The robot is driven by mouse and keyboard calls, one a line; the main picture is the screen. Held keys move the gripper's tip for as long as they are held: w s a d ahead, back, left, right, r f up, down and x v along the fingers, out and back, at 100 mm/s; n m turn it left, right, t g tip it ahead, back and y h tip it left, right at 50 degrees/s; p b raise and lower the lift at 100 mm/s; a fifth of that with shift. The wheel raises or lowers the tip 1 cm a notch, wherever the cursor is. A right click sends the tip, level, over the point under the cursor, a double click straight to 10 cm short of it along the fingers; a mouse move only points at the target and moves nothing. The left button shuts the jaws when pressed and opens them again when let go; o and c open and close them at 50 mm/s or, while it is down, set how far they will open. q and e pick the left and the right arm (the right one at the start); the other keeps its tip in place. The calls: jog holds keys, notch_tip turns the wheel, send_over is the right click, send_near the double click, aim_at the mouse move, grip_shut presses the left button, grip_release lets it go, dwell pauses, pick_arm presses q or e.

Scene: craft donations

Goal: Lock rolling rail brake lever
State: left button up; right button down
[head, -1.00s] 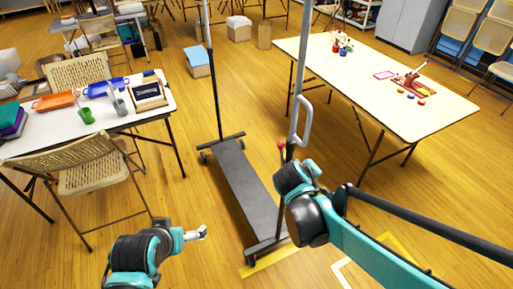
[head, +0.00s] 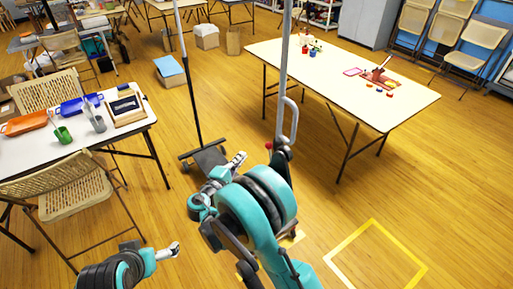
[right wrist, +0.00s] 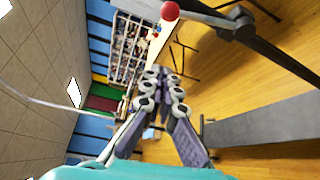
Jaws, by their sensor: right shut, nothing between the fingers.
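The rolling rail (head: 285,75) stands ahead with two upright poles and a dark base (head: 208,158) on the floor. A red ball knob (head: 268,146) shows low by its near pole, just right of my right gripper (head: 239,159). In the right wrist view a red knob (right wrist: 169,11) is at the top edge, beyond the fingertips and apart from them. My right gripper (right wrist: 164,74) is shut and empty. My left gripper (head: 172,250) is low at the left, away from the rail; its fingers are too small to read. My right arm hides much of the base.
A white table (head: 345,65) with craft items stands at the right. Another table (head: 75,155) with trays and cups stands at the left, with a folding chair (head: 70,190) before it. A yellow floor square (head: 375,258) is at the lower right.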

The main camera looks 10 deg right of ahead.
jog(key=shift+d, duration=0.1)
jog(key=b+x, duration=0.3)
jog(key=x, duration=0.7)
jog(key=shift+s+d+r+b, duration=0.2)
jog(key=shift+s+d, duration=0.3)
jog(key=shift+s, duration=0.35)
jog(key=shift+s+d+r+b, duration=0.25)
jog(key=shift+s+d, duration=0.25)
jog(key=shift+s, duration=0.35)
jog(key=shift+w, duration=0.1)
